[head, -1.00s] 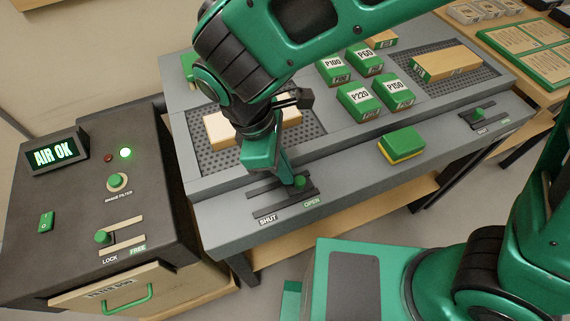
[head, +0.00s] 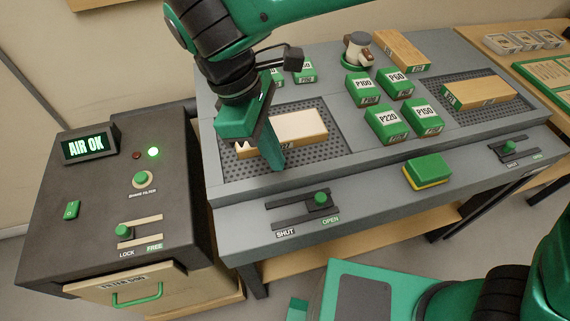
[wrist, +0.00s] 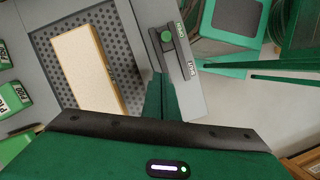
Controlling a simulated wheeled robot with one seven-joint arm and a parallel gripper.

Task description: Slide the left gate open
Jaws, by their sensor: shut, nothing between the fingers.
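The left gate's slider is a green knob (head: 320,197) on a dark slotted plate (head: 290,215) at the bench front. The knob is at the OPEN end of its slot; the SHUT end is bare. The knob also shows in the wrist view (wrist: 167,37), near its OPEN label. My gripper (head: 275,167) is shut and empty. It is apart from the knob, up and left of it in the head view, in front of a wooden block (head: 290,130) on the left perforated bed (head: 333,147). The gripper covers part of that block.
A green-yellow sponge (head: 428,171) lies on the front ledge, right of the knob. A right slider (head: 509,147) is farther right. Labelled green boxes (head: 386,124) stand mid-bench. A dark control box (head: 100,215) reading AIR OK stands at left.

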